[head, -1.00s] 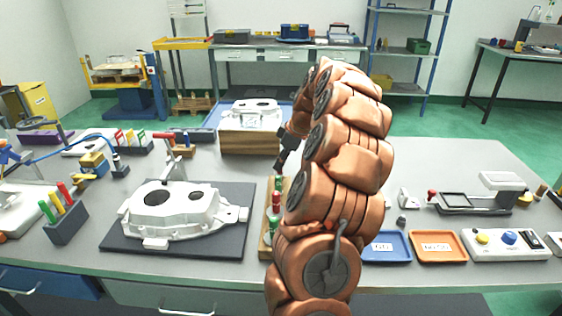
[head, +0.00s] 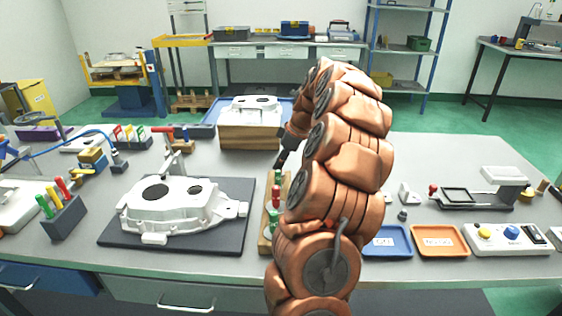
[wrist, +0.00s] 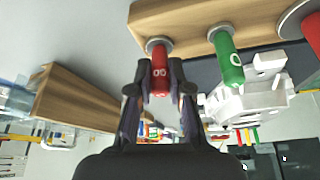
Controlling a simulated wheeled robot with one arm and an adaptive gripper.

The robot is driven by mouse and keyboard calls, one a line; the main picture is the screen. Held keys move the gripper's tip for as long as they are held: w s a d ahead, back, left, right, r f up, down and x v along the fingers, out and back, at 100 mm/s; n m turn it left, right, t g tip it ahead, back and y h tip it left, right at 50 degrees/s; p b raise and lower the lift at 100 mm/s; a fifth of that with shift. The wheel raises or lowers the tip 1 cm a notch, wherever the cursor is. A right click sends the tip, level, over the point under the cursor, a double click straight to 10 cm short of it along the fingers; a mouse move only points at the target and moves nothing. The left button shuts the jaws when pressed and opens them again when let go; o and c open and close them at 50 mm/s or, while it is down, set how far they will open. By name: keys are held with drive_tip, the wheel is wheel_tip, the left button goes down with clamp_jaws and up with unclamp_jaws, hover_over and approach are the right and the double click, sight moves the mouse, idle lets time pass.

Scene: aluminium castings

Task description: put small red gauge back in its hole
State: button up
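The small red gauge (wrist: 160,76) shows in the wrist view, its red handle between the fingertips of my gripper (wrist: 160,72). Both fingers press close against its sides. Its far end meets a metal ring in the wooden gauge block (wrist: 185,14); how deep it sits I cannot tell. A green gauge (wrist: 227,58) stands in the ring beside it, and part of another red gauge (wrist: 312,30) shows at the right edge. In the head view my gripper (head: 281,160) is over the far end of the block (head: 263,243), partly hidden by my arm.
A white casting (head: 170,212) lies on a dark mat left of the block. Another casting sits on a wooden box (head: 249,136) behind. Blue (head: 387,241) and orange (head: 438,241) trays and a white control box (head: 505,239) are to the right.

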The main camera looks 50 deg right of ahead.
drive_tip(key=o, duration=0.5)
drive_tip(key=shift+r, duration=0.15)
drive_tip(key=v, duration=1.1)
drive_tip(key=shift+s+d+r, duration=0.1)
drive_tip(key=shift+s+r, duration=0.05)
drive_tip(key=shift+r, duration=0.2)
drive_tip(key=w+a+r+g+y+p, duration=0.1)
drive_tip(key=w+a+r, duration=0.15)
drive_tip(key=a, duration=1.05)
drive_tip(key=s+a+g+p, duration=0.1)
drive_tip(key=s+a, duration=0.2)
drive_tip(key=a, duration=0.7)
drive_tip(key=s+a+g+p, duration=0.2)
drive_tip(key=s+a, duration=0.1)
drive_tip(key=a, duration=0.8)
drive_tip(key=s+a+f+m+h, duration=0.1)
drive_tip(key=s+a+f, duration=0.1)
drive_tip(key=s, duration=0.4)
drive_tip(key=s+a+f+m+g+h+p, duration=0.1)
drive_tip(key=s+a+f+m, duration=0.1)
drive_tip(key=s, duration=0.5)
drive_tip(key=s+a+f+m+g+p, duration=0.1)
drive_tip(key=s+a+f, duration=0.3)
drive_tip(key=s, duration=0.3)
drive_tip(key=shift+s+a+m+h, duration=0.1)
drive_tip(key=shift+s+m+h, duration=0.1)
drive_tip(key=shift+m+h, duration=0.2)
